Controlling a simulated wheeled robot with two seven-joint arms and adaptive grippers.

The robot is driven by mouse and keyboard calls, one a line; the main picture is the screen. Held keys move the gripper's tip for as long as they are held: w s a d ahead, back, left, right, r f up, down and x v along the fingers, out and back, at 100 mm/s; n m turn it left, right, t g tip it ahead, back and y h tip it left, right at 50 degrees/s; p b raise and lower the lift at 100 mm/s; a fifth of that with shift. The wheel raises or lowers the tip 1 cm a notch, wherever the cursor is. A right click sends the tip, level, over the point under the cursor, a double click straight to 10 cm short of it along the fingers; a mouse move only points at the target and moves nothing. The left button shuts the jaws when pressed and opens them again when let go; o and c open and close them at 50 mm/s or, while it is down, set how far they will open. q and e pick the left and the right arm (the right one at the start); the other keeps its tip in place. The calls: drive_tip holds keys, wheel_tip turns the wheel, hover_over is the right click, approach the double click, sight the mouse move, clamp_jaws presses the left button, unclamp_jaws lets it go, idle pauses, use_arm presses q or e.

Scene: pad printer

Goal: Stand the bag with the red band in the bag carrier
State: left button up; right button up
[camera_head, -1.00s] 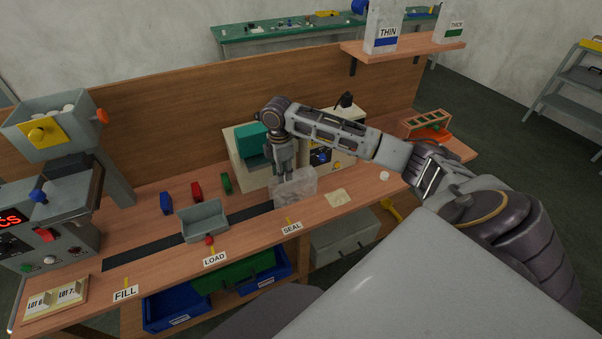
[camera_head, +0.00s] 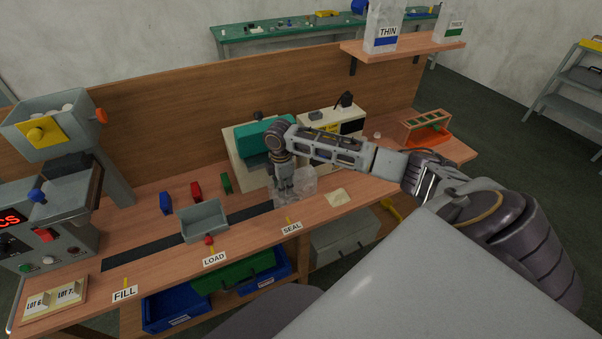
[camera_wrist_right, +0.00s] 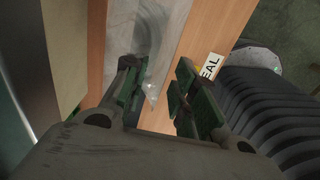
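A clear, crumpled-looking bag (camera_head: 308,183) stands at the SEAL end of the dark track. No red band can be made out on it; my gripper covers part of it. My right gripper (camera_head: 284,194) points down at this bag in the head view. In the right wrist view, my right gripper's green-padded fingers (camera_wrist_right: 157,92) are apart, with a small clear, shiny piece between them. I cannot tell whether they touch it. A grey open tray (camera_head: 203,222) sits on the track behind the LOAD label; I cannot tell whether it is the bag carrier. My left gripper is out of view.
A sealer-like machine with a teal top (camera_head: 262,135) stands close behind my right gripper. Blue (camera_head: 166,203), red (camera_head: 196,191) and green (camera_head: 227,183) pieces stand behind the tray. An orange slotted rack (camera_head: 425,128) is at the right. Bags marked THIN (camera_head: 385,30) and THICK (camera_head: 453,28) stand on the shelf.

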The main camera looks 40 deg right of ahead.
sight(285, 206)
drive_tip(key=shift+f, duration=0.35)
wheel_tip(285, 206, down, 4)
drive_tip(key=shift+r, duration=0.25)
drive_tip(key=shift+f, duration=0.5)
drive_tip(key=shift+c, duration=0.4)
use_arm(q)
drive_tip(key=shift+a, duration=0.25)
use_arm(e)
clamp_jaws()
